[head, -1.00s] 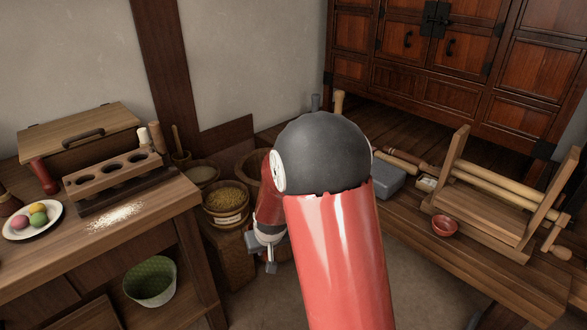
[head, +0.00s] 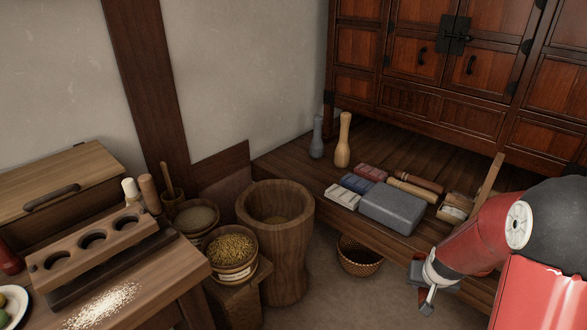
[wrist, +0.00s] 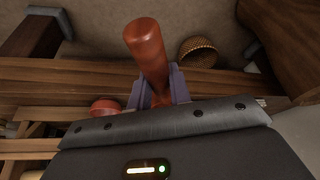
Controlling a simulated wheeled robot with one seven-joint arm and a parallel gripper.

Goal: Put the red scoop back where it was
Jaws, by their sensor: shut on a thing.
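My gripper (wrist: 160,88) is shut on the red scoop (wrist: 148,45), a smooth red-brown cylinder with a rounded end that sticks out past the jaws in the wrist view. The rest of its shape is hidden between the jaws and behind the gripper body. In the head view my gripper (head: 428,288) hangs at the lower right, in front of the low wooden bench (head: 340,222).
The bench carries a grey stone block (head: 392,207), small bars and two upright pestles (head: 343,140). A basket (head: 358,258) stands underneath. A large mortar (head: 288,240) and grain tub (head: 232,262) stand left.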

